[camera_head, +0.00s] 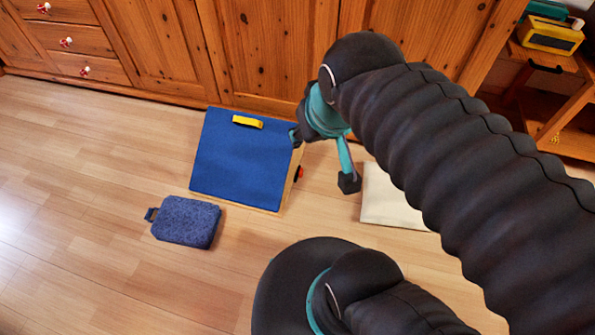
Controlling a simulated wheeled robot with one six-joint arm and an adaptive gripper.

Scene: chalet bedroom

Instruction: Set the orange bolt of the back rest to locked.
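The back rest (236,160) is a blue panel in a pale wooden frame, standing tilted on the floor in front of the cupboard. It has a yellow handle (247,122) near its top edge. A small orange-red part, which looks like the bolt (300,172), shows at its right side beside a dark fitting; its setting is too small to tell. My gripper (323,160) is above and right of the bolt. Its fingers are spread apart, one near the panel's upper right edge, the other over the floor. I see nothing between them. I cannot tell whether it touches the back rest.
A blue cushion (187,221) with a strap lies on the floor at front left. A cream flat thing (390,200) lies right of my gripper, partly behind my arm. Wooden cupboards (270,55) close off the back. A shelf (560,115) stands at right. The left floor is clear.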

